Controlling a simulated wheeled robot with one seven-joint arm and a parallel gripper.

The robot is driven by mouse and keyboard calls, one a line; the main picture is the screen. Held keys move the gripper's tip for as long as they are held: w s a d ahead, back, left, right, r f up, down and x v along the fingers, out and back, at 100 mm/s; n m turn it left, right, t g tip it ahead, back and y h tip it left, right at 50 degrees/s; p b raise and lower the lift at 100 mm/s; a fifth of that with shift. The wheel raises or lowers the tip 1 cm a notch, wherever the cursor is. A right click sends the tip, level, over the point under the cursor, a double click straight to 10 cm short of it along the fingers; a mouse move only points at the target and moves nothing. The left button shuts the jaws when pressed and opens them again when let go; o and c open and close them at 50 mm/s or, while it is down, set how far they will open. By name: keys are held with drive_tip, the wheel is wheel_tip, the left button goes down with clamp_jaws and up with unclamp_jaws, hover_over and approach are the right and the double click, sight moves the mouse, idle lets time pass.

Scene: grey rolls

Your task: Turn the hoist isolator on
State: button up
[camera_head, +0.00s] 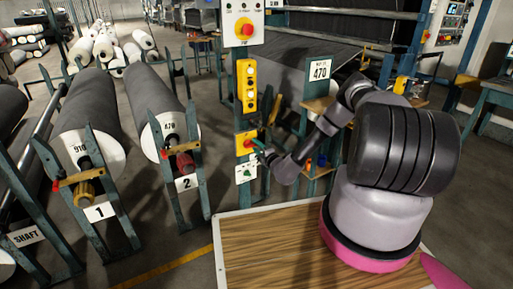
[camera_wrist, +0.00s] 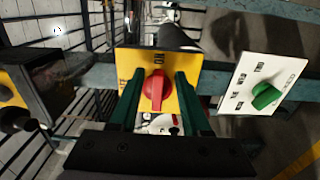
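A red rotary switch knob (camera_wrist: 157,91) sits on a yellow plate (camera_wrist: 189,64), with ON lettered at the plate's top edge and OFF at its left in the wrist view. The knob's long axis runs up and down there, in line with ON; I cannot tell which end is its pointer. The yellow plate (camera_head: 239,152) also shows low on the post in the head view. My gripper (camera_wrist: 156,98) is open, its two green fingers either side of the knob, with gaps visible. In the head view my gripper (camera_head: 257,146) reaches the plate from the right.
A white plate with a green selector knob (camera_wrist: 266,96) is beside the yellow plate. Above on the post are a yellow button box (camera_head: 249,86) and a red stop button (camera_head: 246,30). Grey rolls on stands (camera_head: 84,115) fill the left. A wooden tabletop (camera_head: 270,245) lies in front.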

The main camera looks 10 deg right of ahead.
drive_tip(key=v, duration=1)
drive_tip(key=shift+s+d, duration=0.15)
drive_tip(key=shift+s, duration=0.25)
